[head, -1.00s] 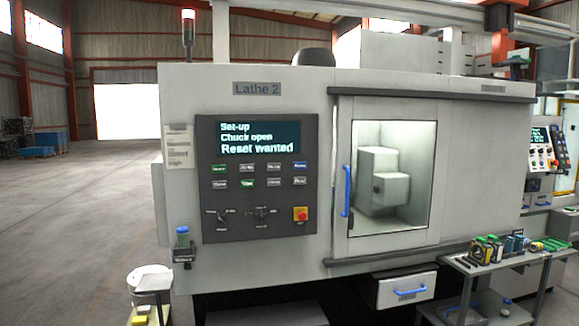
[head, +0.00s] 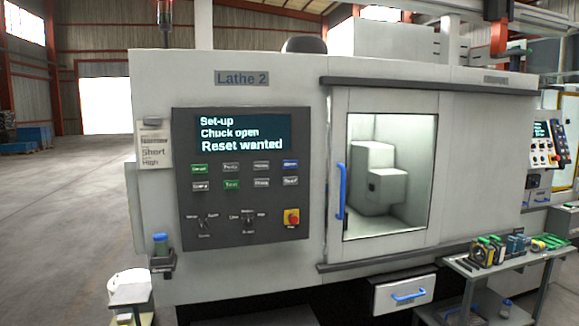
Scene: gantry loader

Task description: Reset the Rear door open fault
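The Lathe 2 machine (head: 285,265) stands in front of me. Its dark control panel (head: 250,150) has a screen (head: 243,133) reading "Set-up, Chuck open, Reset wanted". Below the screen are two rows of small buttons; one at the upper right is a blue button (head: 291,163), and the lower-right button (head: 290,181) is grey with a label too small to read surely. Rotary switches (head: 248,216) and a red stop button on yellow (head: 292,217) sit lower. The front door (head: 337,250) with a blue handle (head: 341,190) looks shut. The rear door is not seen. Neither gripper is in view.
A side table (head: 470,277) with several small tools stands at the right. A drawer (head: 404,293) is under the door. A blue-capped bottle (head: 160,243) sits in a holder at the left. Another control panel (head: 547,145) is far right. The floor at left is clear.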

